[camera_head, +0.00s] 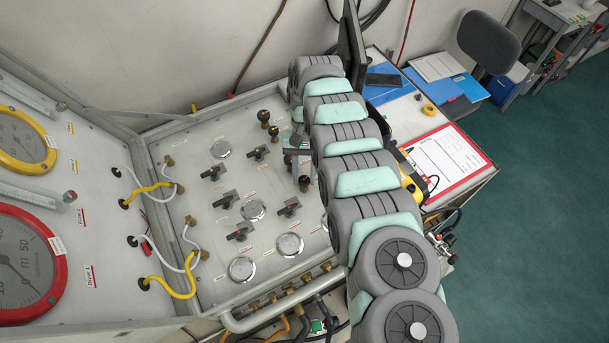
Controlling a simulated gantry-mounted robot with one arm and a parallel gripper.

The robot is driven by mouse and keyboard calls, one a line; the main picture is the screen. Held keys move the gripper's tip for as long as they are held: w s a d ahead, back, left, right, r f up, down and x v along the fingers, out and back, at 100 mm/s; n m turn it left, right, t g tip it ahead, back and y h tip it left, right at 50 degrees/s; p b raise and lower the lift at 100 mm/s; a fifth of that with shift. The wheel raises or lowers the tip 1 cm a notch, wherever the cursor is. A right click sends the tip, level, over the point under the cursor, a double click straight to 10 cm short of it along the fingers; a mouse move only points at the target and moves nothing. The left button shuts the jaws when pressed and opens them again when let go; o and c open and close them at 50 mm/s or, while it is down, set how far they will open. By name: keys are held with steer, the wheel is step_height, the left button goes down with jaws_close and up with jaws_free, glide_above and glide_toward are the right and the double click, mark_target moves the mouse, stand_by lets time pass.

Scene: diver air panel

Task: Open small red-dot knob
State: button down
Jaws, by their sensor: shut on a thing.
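The panel (205,235) carries several small black knobs. One black knob with a red mark (289,208) sits right of centre, and another (238,234) sits lower left of it. My gripper (291,157) is low over the panel's upper right part, beside my arm. It is shut on a small dark knob there, mostly hidden by the jaws. I cannot make out that knob's dot or how far it is turned.
Two taller black knobs (263,116) stand just above-left of the gripper. Round silver gauges (290,245) and yellow and white hoses (180,285) lie to the left and below. A desk with a red-edged clipboard (448,160) is right of my arm.

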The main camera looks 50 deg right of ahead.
steer(key=n+h+b, duration=0.1)
steer(key=n, duration=0.2)
steer(key=n+g+h, duration=0.1)
steer(key=n, duration=0.2)
steer(key=shift+w+a+n+b, duration=0.1)
steer(key=shift+a+n+b, duration=0.1)
steer(key=shift+n+b, duration=0.15)
steer(key=n+h, duration=0.1)
steer(key=n, duration=0.1)
steer(key=n+h, duration=0.1)
steer(key=n, duration=0.1)
steer(key=shift+a+n+g, duration=0.1)
steer(key=shift+n+g, duration=0.2)
steer(key=shift+n, duration=0.05)
steer(key=c, duration=1.1)
jaws_free()
steer(key=b+v, duration=0.2)
steer(key=v, duration=0.8)
steer(key=shift+r, duration=0.4)
steer(key=shift+w+a, duration=0.1)
